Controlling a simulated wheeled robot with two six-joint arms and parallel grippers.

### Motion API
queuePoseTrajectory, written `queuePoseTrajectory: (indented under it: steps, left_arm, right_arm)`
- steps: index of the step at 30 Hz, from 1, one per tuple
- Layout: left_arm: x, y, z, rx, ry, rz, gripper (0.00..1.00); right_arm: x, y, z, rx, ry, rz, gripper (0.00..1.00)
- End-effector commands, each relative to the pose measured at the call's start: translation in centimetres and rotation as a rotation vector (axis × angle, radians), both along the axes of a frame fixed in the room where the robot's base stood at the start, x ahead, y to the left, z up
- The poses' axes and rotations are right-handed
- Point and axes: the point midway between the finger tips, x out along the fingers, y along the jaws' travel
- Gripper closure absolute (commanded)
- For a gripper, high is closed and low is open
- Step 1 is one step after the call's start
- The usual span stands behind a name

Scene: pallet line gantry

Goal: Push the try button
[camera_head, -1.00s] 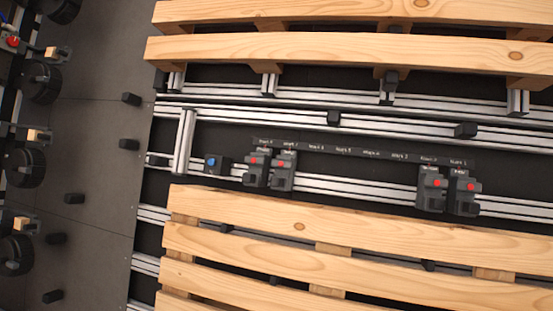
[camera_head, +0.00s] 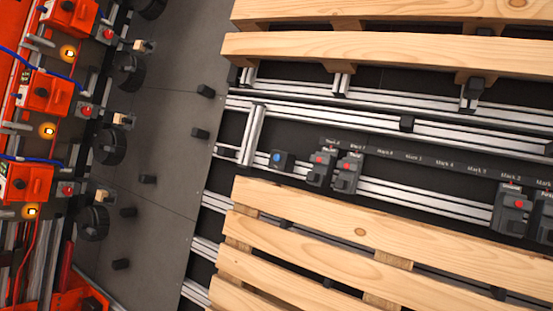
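Several small grey control boxes sit on the metal rail between two wooden pallets. A dark box with a blue button (camera_head: 277,158) is at the left end of the row. Right of it, a close pair of grey boxes (camera_head: 346,172) carries red buttons. A second pair of grey boxes with red buttons (camera_head: 520,204) is near the right edge, where the last one is cut off. The box labels are too small to read, so I cannot tell which button is the try button. Neither of my grippers shows.
Wooden pallets lie above (camera_head: 400,50) and below (camera_head: 330,245) the rail. A dark strip with white mark labels (camera_head: 430,161) runs behind the boxes. Orange units (camera_head: 45,92) with lit lamps and black wheels line the left side. Grey floor (camera_head: 165,120) with small black blocks lies between.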

Motion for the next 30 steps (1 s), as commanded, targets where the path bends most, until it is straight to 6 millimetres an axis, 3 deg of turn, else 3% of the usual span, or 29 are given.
queuePoseTrajectory:
  steps: [1, 4, 5, 30]
  left_arm:
    - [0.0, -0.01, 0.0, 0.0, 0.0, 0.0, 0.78]
    - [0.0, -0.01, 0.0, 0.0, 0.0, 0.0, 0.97]
    - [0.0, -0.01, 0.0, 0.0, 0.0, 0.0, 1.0]
    - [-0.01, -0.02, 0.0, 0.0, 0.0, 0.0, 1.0]
  right_arm:
    - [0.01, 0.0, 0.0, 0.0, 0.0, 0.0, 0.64]
    - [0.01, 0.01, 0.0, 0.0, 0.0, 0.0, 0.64]
    - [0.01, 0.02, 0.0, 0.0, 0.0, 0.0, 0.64]
    - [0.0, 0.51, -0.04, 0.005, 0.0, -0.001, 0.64]
